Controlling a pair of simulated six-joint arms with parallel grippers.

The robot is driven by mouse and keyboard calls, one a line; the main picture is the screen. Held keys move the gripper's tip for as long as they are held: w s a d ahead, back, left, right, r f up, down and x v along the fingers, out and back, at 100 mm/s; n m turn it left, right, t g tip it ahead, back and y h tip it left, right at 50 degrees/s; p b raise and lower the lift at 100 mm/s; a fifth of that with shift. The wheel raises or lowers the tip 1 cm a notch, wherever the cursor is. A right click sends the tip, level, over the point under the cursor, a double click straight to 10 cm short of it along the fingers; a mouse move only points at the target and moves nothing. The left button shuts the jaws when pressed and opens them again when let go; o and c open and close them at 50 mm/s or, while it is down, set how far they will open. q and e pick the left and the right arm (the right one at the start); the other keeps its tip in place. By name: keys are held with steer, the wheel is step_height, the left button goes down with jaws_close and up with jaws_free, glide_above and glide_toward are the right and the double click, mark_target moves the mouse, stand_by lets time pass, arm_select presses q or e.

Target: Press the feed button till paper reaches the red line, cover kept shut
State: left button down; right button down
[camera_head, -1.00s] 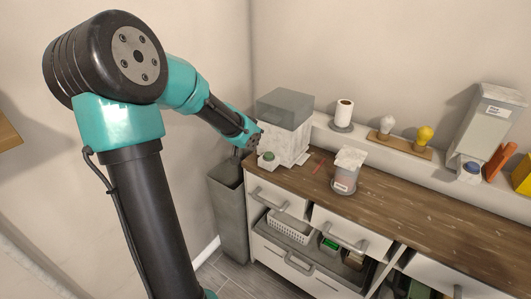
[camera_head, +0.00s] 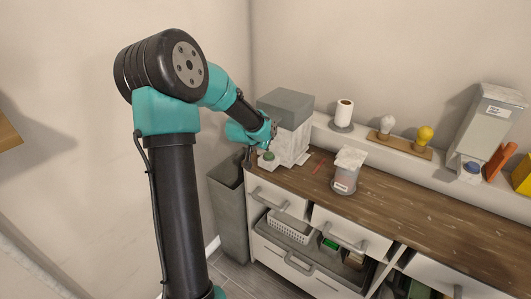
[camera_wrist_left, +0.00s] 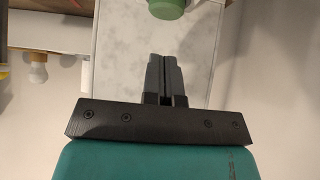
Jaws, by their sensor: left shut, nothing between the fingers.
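The white dispenser (camera_head: 290,140) stands at the left end of the wooden counter, its grey cover (camera_head: 287,103) shut on top. A green button (camera_head: 268,156) on a white base sits at its lower front left. It also shows at the top edge of the left wrist view (camera_wrist_left: 167,8). My left gripper (camera_head: 272,131) is beside the dispenser's front, a little above the button and apart from it. Its fingers (camera_wrist_left: 163,62) are together and empty. A short red line (camera_head: 317,165) marks the counter right of the dispenser. How far any paper reaches is too small to tell.
A paper roll (camera_head: 344,112) and bulbs on a wooden block (camera_head: 401,146) are on the back ledge. A grey bin (camera_head: 229,212) stands left of the counter. The counter's right part is clear.

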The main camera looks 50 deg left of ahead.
mark_target(267, 157)
arm_select(q)
steer(key=shift+w+f, duration=0.2)
steer(key=shift+f, duration=2)
steer(key=shift+f, duration=0.35)
steer(key=shift+s+f, duration=0.2)
steer(key=shift+f, duration=0.5)
steer(key=shift+r, duration=0.1)
steer(key=s+d+r, duration=0.1)
steer(key=s+r, duration=0.5)
steer(key=r, duration=0.6)
steer(key=shift+s+d+r, duration=0.15)
steer(key=shift+s+d, duration=0.05)
steer(key=shift+s, duration=0.05)
